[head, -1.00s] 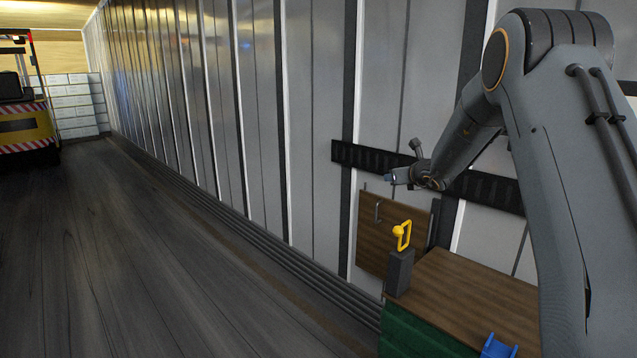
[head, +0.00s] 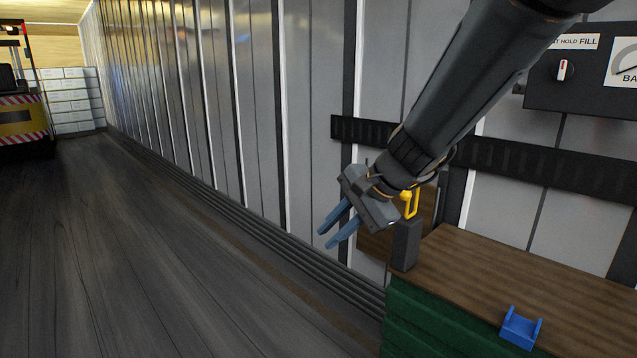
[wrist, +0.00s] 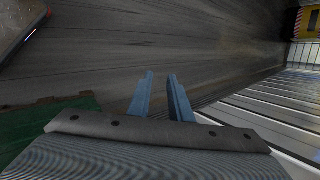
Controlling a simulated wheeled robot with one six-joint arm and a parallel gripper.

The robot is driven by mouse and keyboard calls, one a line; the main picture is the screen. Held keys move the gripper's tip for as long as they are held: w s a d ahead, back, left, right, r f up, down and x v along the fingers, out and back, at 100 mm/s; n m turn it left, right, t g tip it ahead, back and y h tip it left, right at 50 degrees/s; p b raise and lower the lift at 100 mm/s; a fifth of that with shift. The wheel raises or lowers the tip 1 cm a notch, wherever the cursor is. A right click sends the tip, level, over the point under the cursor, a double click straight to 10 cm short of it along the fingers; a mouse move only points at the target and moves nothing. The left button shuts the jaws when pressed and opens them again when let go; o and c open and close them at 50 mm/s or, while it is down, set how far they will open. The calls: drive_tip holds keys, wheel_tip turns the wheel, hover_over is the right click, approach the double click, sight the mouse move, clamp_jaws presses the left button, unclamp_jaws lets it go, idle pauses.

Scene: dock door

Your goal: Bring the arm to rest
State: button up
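My gripper (head: 322,239) is in front of the ribbed metal wall in the head view, to the left of the wooden-topped bench and pointing down to the left. Its two blue fingers are apart with nothing between them. In the wrist view the fingers (wrist: 161,75) also show a gap, with only the dark floor beyond. My arm reaches in from the top right and hides part of the wall and of the brown panel behind it.
A wooden-topped green bench (head: 480,262) stands at lower right. It has a grey post (head: 405,246) with a yellow handle (head: 411,203) and a blue bracket (head: 520,328). A control box (head: 590,80) hangs on the wall. The floor at left is clear up to a forklift (head: 22,115) and white boxes (head: 75,100).

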drive_tip(key=s+d+f+n+g+h+b, duration=0.1)
drive_tip(key=s+d+f+n+h+b, duration=0.15)
drive_tip(key=s+f+n, duration=0.35)
drive_tip(key=s+d+f+n+g+h+b, duration=0.1)
drive_tip(key=s+d+f+n+g+b, duration=0.15)
drive_tip(key=s, duration=0.65)
drive_tip(key=s+d+f+n+h+b, duration=0.25)
drive_tip(key=s+d+f+n, duration=0.2)
drive_tip(key=s, duration=0.25)
drive_tip(key=d+r+m+p, duration=0.2)
drive_tip(key=d+r+p, duration=0.4)
drive_tip(key=p, duration=0.8)
drive_tip(key=shift+s+d+r+m, duration=0.25)
drive_tip(key=shift+d+r+m, duration=0.05)
drive_tip(key=shift+d+m, duration=0.1)
